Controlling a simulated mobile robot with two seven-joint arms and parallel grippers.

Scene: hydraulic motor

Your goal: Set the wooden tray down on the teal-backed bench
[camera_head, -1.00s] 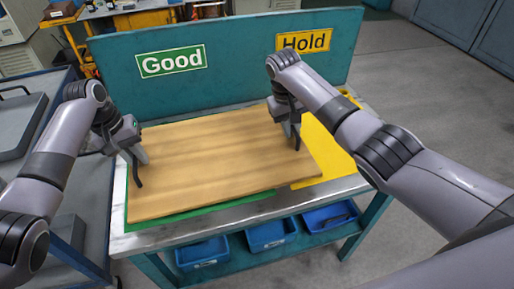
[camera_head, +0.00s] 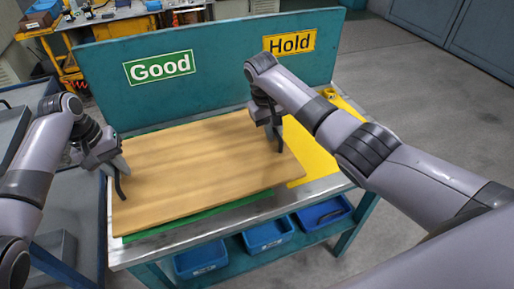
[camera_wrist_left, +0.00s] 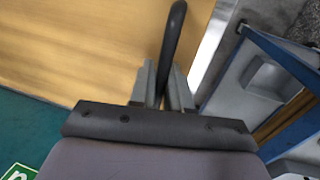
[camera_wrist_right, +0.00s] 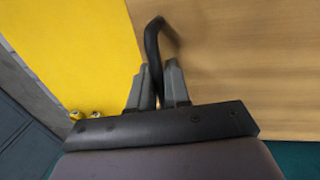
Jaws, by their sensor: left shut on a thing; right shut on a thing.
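The wooden tray (camera_head: 200,172) is a flat light-brown board with a dark handle at each end. It is over the green mat (camera_head: 255,207) on the left part of the teal-backed bench (camera_head: 205,230). Whether it touches the mat or hovers just above cannot be told. My left gripper (camera_head: 119,172) is shut on the tray's left handle, a black bar that shows in the left wrist view (camera_wrist_left: 172,45). My right gripper (camera_head: 272,125) is shut on the right handle, which shows in the right wrist view (camera_wrist_right: 153,45).
The teal back panel (camera_head: 220,65) carries a green "Good" sign (camera_head: 159,68) and a yellow "Hold" sign (camera_head: 290,42). A yellow mat (camera_head: 312,160) lies to the right, with small fittings (camera_head: 330,94) at its far end. Blue bins (camera_head: 268,235) stand on the shelf below.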

